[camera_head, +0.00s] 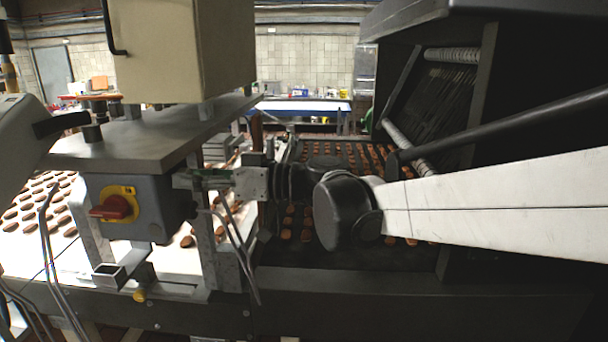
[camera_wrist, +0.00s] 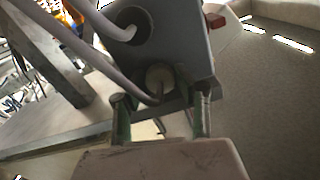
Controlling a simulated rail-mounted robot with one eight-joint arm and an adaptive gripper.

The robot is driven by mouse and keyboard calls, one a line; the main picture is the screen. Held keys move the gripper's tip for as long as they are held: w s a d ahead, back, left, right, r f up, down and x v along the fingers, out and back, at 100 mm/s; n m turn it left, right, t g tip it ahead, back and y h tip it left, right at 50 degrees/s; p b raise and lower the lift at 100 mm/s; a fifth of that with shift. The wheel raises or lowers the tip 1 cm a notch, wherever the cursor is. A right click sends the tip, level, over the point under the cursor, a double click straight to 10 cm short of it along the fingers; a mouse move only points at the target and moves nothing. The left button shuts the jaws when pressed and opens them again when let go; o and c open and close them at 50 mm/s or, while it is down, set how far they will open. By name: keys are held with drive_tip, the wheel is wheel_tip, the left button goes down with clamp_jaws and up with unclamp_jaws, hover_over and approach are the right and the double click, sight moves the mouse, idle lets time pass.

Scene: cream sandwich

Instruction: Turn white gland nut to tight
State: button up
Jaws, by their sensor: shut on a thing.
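The white gland nut (camera_wrist: 160,78) shows in the wrist view as a pale round piece on the face of a grey box (camera_wrist: 185,45). My gripper (camera_wrist: 162,94) has its green-sided fingers on either side of the nut and is shut on it, though the exact contact is hard to see. In the head view my gripper (camera_head: 192,180) reaches in from the right to the right side of the grey switch box (camera_head: 160,222). This box has a red rotary knob (camera_head: 112,208) on a yellow plate. The nut is hidden in the head view.
A pale cable enters a dark gland (camera_wrist: 130,28) beside the nut, and another cable runs close by the fingers. A metal plate (camera_head: 140,145) lies above the box. Loose cables (camera_head: 235,245) hang below the gripper. A dark conveyor (camera_head: 330,255) carries brown sandwich pieces behind.

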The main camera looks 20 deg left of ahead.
drive_tip(key=m+b, duration=0.1)
drive_tip(key=m, duration=0.5)
drive_tip(key=shift+b, duration=0.3)
drive_tip(key=shift+m, duration=0.3)
drive_tip(key=o, duration=1.1)
drive_tip(key=shift+d, duration=0.1)
drive_tip(key=shift+w+d, duration=0.25)
drive_tip(key=shift+d, duration=1.05)
drive_tip(key=shift+w+d, duration=0.2)
drive_tip(key=shift+d, duration=1.05)
drive_tip(key=shift+w+d, duration=0.25)
drive_tip(key=shift+d, duration=1.05)
